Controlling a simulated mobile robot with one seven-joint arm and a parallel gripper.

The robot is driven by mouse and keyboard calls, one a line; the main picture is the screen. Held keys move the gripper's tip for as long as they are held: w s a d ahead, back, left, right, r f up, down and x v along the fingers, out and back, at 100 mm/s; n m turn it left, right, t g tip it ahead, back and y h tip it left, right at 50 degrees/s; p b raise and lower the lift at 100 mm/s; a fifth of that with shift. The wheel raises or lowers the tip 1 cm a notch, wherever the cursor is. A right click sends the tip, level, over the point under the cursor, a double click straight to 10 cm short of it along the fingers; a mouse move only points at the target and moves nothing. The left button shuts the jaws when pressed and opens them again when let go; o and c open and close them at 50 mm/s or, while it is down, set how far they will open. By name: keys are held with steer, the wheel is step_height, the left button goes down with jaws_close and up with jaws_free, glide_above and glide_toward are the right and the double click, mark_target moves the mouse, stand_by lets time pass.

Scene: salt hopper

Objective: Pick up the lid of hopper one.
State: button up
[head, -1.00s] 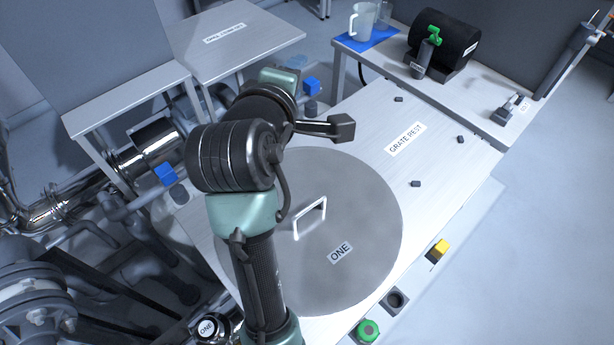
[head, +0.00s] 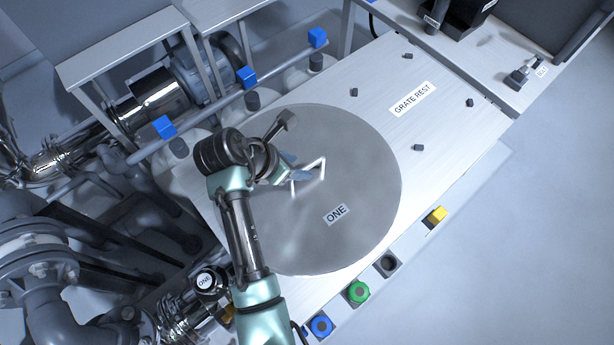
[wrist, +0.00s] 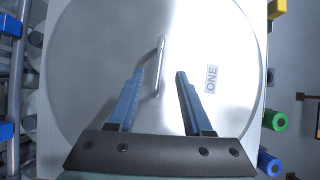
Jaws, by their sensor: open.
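The lid of hopper one (head: 360,160) is a large round grey disc labelled ONE, lying flat on the pale bench top. Its white bar handle (head: 322,170) stands up near the middle. My gripper (head: 298,172) is above the lid, by the left end of the handle in the head view. In the wrist view the two blue fingers of my gripper (wrist: 158,72) are spread apart and empty. The handle (wrist: 160,58) shows between and ahead of the fingertips, nearer the left finger. I cannot tell the exact height of the fingertips above the lid.
A GRATE REST area (head: 412,98) with small dark pegs lies to the right of the lid. Pipes and blue-handled valves (head: 247,77) crowd the left.

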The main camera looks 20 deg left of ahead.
mark_target(306, 167)
steer(key=shift+x, duration=3.05)
steer(key=shift+c, duration=0.2)
jaws_close()
steer(key=shift+a, duration=0.1)
steer(key=shift+w+r, duration=0.1)
steer(key=shift+r, duration=0.05)
